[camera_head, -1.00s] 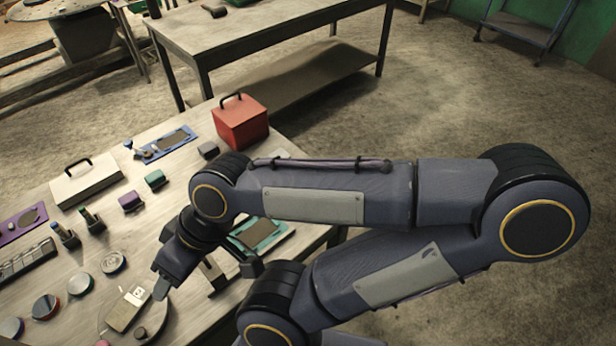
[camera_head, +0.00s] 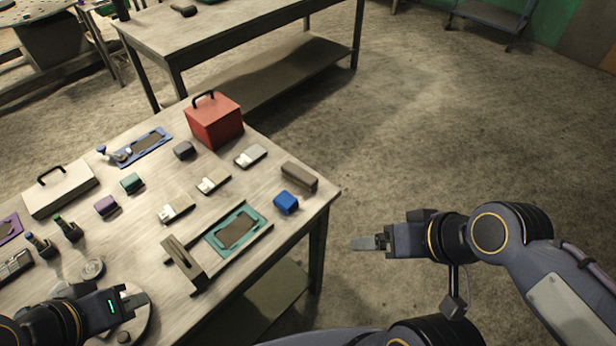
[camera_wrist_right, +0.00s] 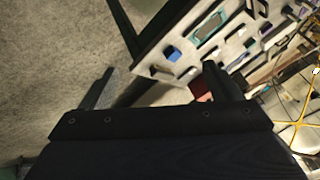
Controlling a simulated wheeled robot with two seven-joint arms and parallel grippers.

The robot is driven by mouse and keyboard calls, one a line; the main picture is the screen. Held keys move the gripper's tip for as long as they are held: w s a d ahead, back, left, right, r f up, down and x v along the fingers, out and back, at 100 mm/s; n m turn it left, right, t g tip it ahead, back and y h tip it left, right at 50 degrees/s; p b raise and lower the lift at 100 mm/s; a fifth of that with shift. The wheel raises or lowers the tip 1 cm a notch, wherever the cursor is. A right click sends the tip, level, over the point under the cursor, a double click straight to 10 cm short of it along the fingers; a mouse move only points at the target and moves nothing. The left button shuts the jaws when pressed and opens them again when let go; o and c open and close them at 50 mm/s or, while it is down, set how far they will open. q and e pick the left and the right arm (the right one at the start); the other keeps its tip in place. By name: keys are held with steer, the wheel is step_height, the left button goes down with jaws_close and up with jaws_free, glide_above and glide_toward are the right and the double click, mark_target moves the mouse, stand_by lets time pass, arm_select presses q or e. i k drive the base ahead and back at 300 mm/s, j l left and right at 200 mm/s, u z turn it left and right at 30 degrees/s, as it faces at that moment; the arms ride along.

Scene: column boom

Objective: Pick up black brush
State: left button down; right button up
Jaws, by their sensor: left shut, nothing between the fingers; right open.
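A dark, brush-like object with a handle (camera_head: 184,9) lies on the far table at the top of the head view; it is too small to tell for sure that it is the black brush. My left gripper (camera_head: 134,298) is shut and empty over the near table's lower left, far from that object. My right gripper (camera_head: 366,243) is off the near table's right edge, over the floor. In the right wrist view its two fingers (camera_wrist_right: 160,85) stand wide apart with nothing between them.
The near table (camera_head: 150,245) holds a red box (camera_head: 214,122), a white case (camera_head: 60,190), a teal tray (camera_head: 237,230), a blue block (camera_head: 286,202) and a brown block (camera_head: 300,177). The far table (camera_head: 250,30) stands behind it. Floor (camera_head: 430,140) on the right is open.

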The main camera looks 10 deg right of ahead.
mark_target(309, 182)
steer(key=z, duration=0.4)
steer(key=u, duration=1.65)
steer(key=z, duration=1.65)
steer(key=i+l, duration=0.2)
steer(key=l, duration=0.15)
steer(key=i+l, duration=0.25)
steer(key=l, duration=0.15)
steer(key=l+u, duration=0.1)
steer(key=u, duration=0.4)
steer(key=i+l+u, duration=0.1)
steer(key=u, duration=0.35)
steer(key=l+u, duration=0.15)
steer(key=u, duration=0.35)
steer(key=l+u, duration=0.1)
steer(key=u, duration=0.4)
